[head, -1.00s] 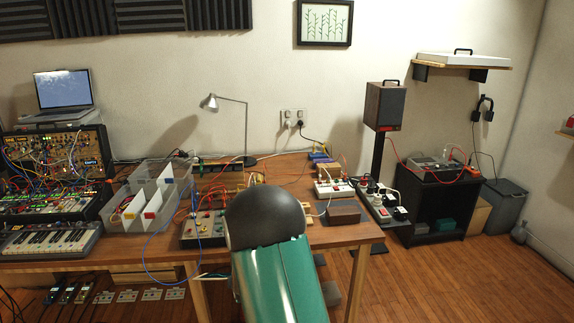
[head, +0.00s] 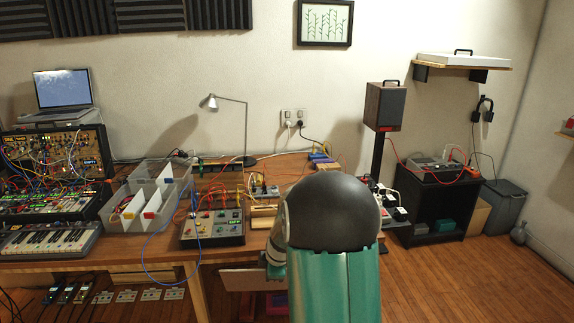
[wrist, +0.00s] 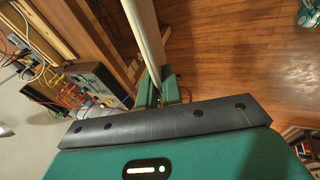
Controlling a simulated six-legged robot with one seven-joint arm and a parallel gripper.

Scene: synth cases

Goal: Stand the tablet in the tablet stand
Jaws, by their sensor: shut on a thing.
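My gripper (wrist: 160,93) is shut on the tablet (wrist: 146,35), a thin pale slab seen nearly edge-on in the wrist view. A flat greyish panel (head: 248,279) showing left of the arm, in front of the table edge, looks like the tablet. A light wooden piece (head: 262,213) on the table, right of the grey knob box, may be the tablet stand; my arm partly hides that area. Light wooden bars (wrist: 42,28) beside the knob box in the wrist view may be the same piece. The tablet is apart from them.
The grey knob box (head: 213,228) with cables stands near the table's front edge. A translucent divided bin (head: 147,200), a keyboard (head: 48,239) and synth cases fill the left. A lamp (head: 230,125) stands behind. Open wooden floor (head: 470,280) lies at the right.

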